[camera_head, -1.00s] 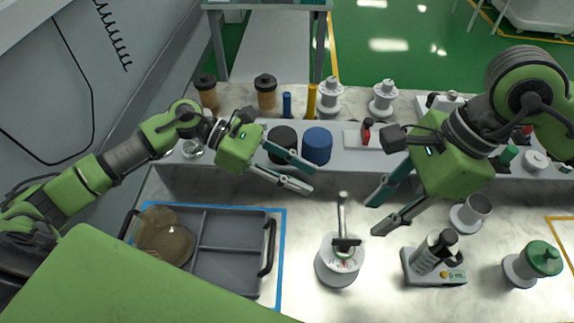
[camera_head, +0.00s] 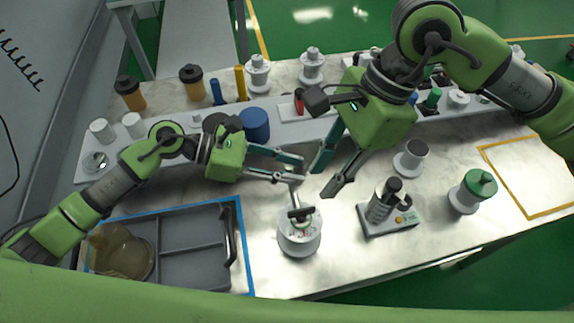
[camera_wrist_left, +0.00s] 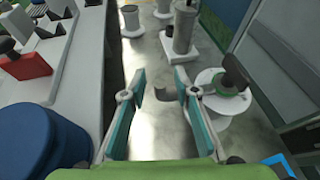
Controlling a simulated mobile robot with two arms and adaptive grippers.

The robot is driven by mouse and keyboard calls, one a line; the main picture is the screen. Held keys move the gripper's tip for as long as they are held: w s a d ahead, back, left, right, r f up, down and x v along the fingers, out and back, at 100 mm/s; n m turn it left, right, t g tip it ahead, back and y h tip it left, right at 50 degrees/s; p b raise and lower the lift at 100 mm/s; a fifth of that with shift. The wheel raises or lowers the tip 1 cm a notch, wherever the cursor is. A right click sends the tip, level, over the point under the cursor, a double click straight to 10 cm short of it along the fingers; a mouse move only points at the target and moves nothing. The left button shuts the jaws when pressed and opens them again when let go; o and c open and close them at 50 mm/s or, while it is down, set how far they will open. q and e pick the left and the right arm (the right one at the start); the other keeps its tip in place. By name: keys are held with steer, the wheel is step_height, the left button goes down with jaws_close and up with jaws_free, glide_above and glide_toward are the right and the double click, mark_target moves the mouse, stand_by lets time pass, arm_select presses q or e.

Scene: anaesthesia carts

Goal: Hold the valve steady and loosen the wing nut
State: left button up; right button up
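The valve appears to be the white round vaporizer-like body (camera_head: 300,238) with a dark crossbar on top, which I take to be the wing nut (camera_head: 301,212). In the left wrist view a white round body with a dark knob (camera_wrist_left: 222,103) sits right of the fingers. My left gripper (camera_head: 300,168) is open and empty, behind the valve. My right gripper (camera_head: 326,180) is open and empty, behind and right of it. Neither appears to touch the valve.
A grey divided tray (camera_head: 195,248) with a brown translucent bowl (camera_head: 122,252) lies left. A grey device (camera_head: 390,215) and a green-topped canister (camera_head: 473,191) stand right. A shelf with a blue cylinder (camera_head: 255,124) runs behind. The bench inside the yellow outline (camera_head: 535,175) is clear.

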mark_target(302, 209)
arm_select(q)
jaws_close()
arm_select(e)
steer(key=shift+c, duration=0.8)
steer(key=shift+m+y, duration=0.4)
steer(key=shift+m, duration=0.1)
steer(key=x, duration=1)
steer(key=shift+d+f, duration=0.1)
steer(key=shift+d, duration=0.2)
jaws_close()
